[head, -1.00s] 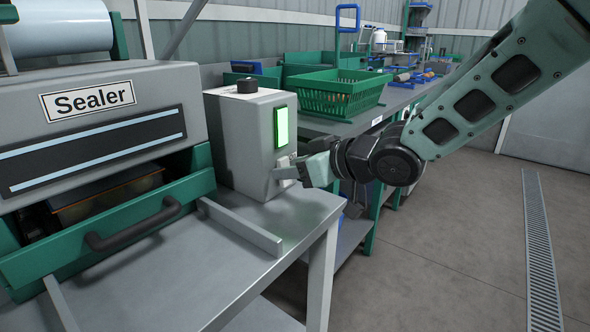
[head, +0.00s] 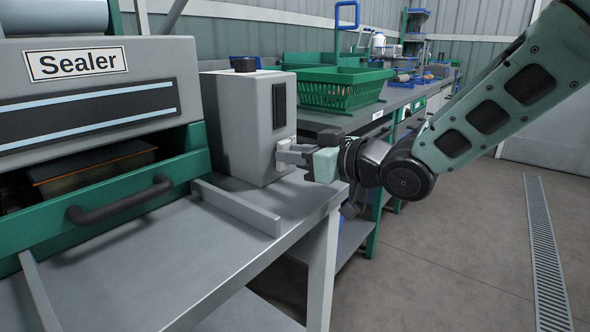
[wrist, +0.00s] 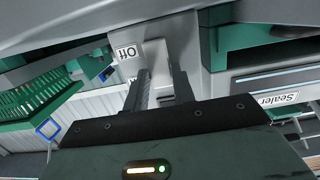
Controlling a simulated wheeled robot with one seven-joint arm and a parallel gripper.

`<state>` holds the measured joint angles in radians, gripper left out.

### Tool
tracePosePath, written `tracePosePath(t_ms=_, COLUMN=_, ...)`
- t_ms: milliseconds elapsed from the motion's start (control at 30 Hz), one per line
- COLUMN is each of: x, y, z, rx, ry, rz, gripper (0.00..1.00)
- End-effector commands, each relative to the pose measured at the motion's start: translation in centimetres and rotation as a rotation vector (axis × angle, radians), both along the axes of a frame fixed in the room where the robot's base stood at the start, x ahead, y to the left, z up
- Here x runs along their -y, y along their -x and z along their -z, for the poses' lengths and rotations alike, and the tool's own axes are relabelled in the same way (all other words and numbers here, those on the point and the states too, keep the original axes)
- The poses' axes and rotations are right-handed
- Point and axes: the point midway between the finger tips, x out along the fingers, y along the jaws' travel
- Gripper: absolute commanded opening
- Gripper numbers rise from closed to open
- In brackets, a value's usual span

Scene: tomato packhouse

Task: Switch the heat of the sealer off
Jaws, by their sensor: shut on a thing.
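The sealer (head: 160,58) is a grey machine with a "Sealer" sign and a green drawer front (head: 120,203) with a black handle. Beside it stands its grey control box (head: 232,125). The lamp panel (head: 279,104) on the box's right face is dark. Below the panel is a small pale switch handle (head: 284,158). My gripper (head: 297,154) is at that face, shut on the switch handle. In the wrist view my gripper's fingers (wrist: 160,85) straddle the pale handle, beside an "Off" label (wrist: 127,53). The handle's exact position is partly hidden by the fingers.
A raised metal rail (head: 236,207) lies on the sealer table (head: 190,250) in front of the box. A green basket (head: 340,92) stands on the bench behind. The floor (head: 440,250) to the right is clear.

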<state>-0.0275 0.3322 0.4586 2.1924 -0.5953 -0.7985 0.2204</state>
Motion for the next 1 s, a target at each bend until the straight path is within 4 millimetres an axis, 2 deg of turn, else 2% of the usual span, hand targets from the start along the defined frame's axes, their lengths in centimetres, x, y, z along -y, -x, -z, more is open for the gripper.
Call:
tracePosePath(t_ms=33, x=0.01, y=0.03, z=0.87, rx=0.017, ry=-0.021, rz=0.000, gripper=0.03)
tracePosePath(t_ms=600, x=0.09, y=0.10, z=0.40, rx=0.068, ry=-0.085, rz=0.000, gripper=0.03)
tracePosePath(t_ms=633, x=0.08, y=0.10, z=0.41, rx=0.068, ry=-0.085, rz=0.000, gripper=0.31)
tracePosePath(t_ms=700, x=0.10, y=0.10, z=0.41, rx=0.068, ry=-0.085, rz=0.000, gripper=0.47)
tracePosePath(t_ms=1000, x=0.20, y=0.14, z=0.38, rx=0.068, ry=-0.085, rz=0.000, gripper=0.47)
